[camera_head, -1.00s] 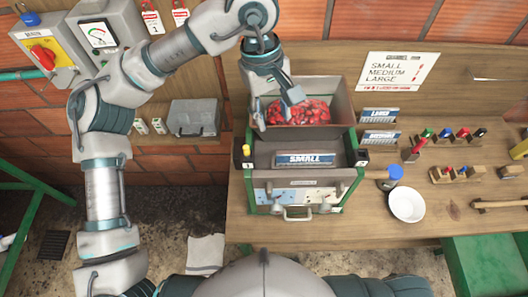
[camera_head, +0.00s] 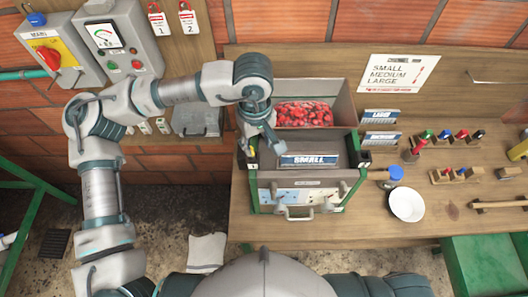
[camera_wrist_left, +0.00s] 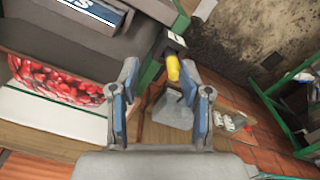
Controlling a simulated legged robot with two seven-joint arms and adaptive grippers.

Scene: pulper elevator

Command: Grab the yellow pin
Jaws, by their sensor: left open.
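The yellow pin (camera_wrist_left: 173,68) stands at the corner of the pulper machine. In the left wrist view it lies between and just beyond my open fingers. In the head view only a bit of the yellow pin (camera_head: 252,151) shows beside my left gripper, which partly covers it. My left gripper (camera_head: 262,147) hangs over the machine's left front corner; in the wrist view the left gripper (camera_wrist_left: 158,78) is open and empty, its two fingers apart on either side of the pin. My right gripper is not in view.
The machine (camera_head: 300,182) carries a SMALL plate (camera_head: 308,160) and a hopper of red berries (camera_head: 303,114) behind. A white bowl (camera_head: 407,204) and a blue-capped item (camera_head: 396,173) sit to the right. A grey case (camera_head: 196,120) is on the left shelf.

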